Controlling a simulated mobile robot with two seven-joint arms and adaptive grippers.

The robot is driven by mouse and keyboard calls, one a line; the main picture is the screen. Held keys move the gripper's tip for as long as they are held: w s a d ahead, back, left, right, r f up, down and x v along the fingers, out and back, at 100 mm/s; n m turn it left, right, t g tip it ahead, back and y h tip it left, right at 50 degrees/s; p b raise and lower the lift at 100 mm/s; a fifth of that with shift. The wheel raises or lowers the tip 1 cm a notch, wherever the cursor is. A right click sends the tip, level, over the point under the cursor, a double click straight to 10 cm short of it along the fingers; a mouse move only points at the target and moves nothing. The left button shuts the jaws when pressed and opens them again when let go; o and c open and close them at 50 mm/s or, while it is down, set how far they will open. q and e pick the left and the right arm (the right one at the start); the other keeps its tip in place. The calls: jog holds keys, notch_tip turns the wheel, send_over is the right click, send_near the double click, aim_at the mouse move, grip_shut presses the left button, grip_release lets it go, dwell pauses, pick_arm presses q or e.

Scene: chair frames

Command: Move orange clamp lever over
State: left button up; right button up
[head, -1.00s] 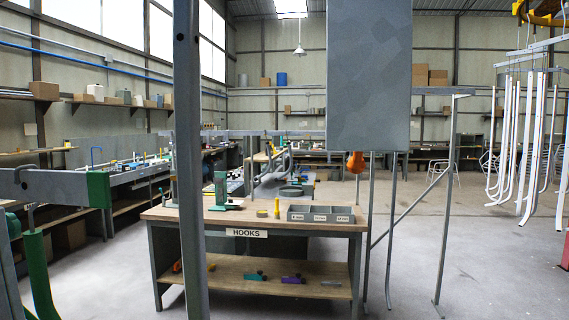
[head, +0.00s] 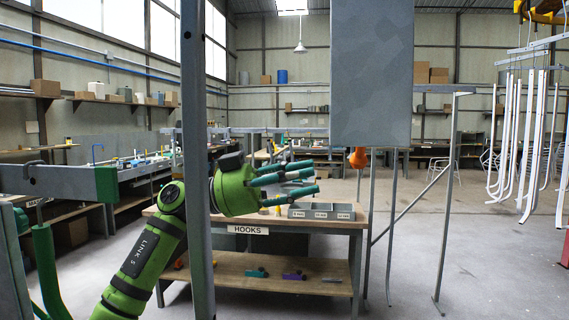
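The orange clamp lever (head: 357,158) shows as a small orange shape just under the lower edge of the grey hanging panel (head: 372,75). My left gripper (head: 316,177) is green with teal fingers. Its fingers are spread apart, point right and hold nothing that I can see. In the picture they are left of and a little below the lever, with a gap between. A grey upright post crosses in front of my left arm. My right gripper is not in view.
A workbench labelled HOOKS (head: 258,263) carries a grey compartment tray (head: 323,217) behind and below my gripper. A grey upright post (head: 195,130) stands close at the left. White tubular frames (head: 508,140) hang at the right. The floor at the right front is clear.

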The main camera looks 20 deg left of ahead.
pick_arm(q)
jog(key=s+d+r+m+g+y, duration=0.1)
jog(key=s+r+y, duration=0.1)
jog(key=s+r, duration=0.35)
jog(key=d+f, duration=0.1)
jog(key=d, duration=0.6)
jog(key=shift+w+d+f, duration=0.15)
jog(key=shift+w+f, duration=0.1)
jog(key=shift+w, duration=0.05)
jog(key=c, duration=0.5)
